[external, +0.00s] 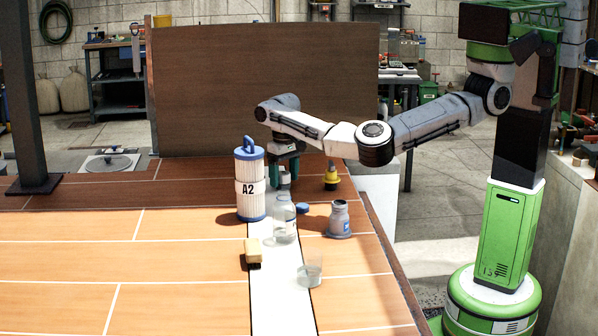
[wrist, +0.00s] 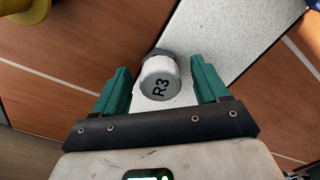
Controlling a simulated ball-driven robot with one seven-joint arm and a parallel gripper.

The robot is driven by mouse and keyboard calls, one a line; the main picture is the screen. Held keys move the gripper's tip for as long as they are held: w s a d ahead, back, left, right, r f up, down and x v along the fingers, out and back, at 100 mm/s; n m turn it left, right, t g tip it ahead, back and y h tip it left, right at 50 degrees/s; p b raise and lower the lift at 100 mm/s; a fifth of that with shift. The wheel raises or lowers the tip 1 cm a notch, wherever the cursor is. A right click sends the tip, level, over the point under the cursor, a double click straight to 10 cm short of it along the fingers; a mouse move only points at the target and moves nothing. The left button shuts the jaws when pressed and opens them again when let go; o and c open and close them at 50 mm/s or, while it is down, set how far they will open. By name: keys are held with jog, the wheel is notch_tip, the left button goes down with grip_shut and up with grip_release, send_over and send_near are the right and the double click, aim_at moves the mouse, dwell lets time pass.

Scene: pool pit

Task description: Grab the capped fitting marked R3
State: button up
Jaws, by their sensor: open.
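The capped fitting marked R3 (wrist: 158,80) has a round grey cap with black lettering and stands on the pale strip, its label turned sideways in the wrist view. My gripper (wrist: 160,73) is open, with one green finger on each side of the fitting and a visible gap at both sides. I cannot tell how far down the fingers reach. In the external view my gripper (external: 285,163) points down behind the clear bottle, and the fitting below it is mostly hidden.
A clear bottle (external: 284,222) is in front. The front left floor is clear.

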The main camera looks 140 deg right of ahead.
jog(key=c, duration=1.2)
